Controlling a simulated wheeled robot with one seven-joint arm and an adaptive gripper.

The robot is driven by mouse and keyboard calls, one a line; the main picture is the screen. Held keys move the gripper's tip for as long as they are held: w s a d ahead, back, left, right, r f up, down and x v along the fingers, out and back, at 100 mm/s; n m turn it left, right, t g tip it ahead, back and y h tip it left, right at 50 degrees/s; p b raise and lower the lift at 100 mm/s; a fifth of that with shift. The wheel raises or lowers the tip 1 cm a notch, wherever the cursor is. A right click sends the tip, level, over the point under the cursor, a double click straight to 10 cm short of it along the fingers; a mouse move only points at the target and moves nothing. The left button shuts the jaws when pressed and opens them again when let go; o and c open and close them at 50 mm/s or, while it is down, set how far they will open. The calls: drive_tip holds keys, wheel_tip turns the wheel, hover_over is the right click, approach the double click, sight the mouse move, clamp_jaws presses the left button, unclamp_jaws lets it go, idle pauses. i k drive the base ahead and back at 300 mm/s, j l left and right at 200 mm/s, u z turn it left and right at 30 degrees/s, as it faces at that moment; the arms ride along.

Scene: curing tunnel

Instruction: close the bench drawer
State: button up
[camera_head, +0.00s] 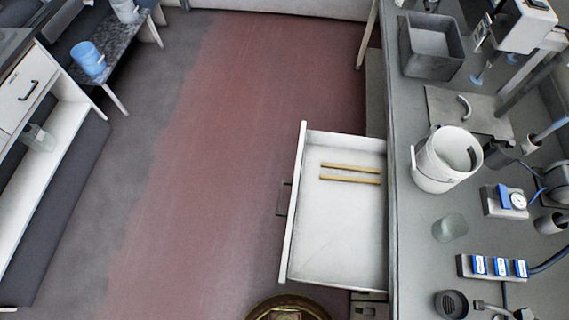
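The bench drawer (335,245) is pulled well out from the left side of the grey bench (410,250). It is a white, shallow tray, and its front panel (296,205) faces left. A dark bar handle (282,199) sits near the middle of that front. Two thin yellow-brown sticks (350,168) lie side by side in the drawer. My gripper is not in view.
The bench top holds a grey bin (430,47), a white bucket (445,160), a glass beaker (450,228) and instruments. The reddish floor left of the drawer is clear. A white cabinet (40,180) stands at far left. A round brown object (287,306) shows at the bottom edge.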

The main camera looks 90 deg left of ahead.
sight(340, 232)
drive_tip(key=u, duration=0.45)
drive_tip(key=j+u, duration=0.1)
drive_tip(key=u, duration=0.4)
drive_tip(key=j+u, duration=0.1)
drive_tip(key=u, duration=0.35)
drive_tip(key=k+j+u, duration=0.1)
drive_tip(key=u, duration=0.85)
drive_tip(key=j+u, duration=0.15)
drive_tip(key=u, duration=0.3)
drive_tip(key=l, duration=0.35)
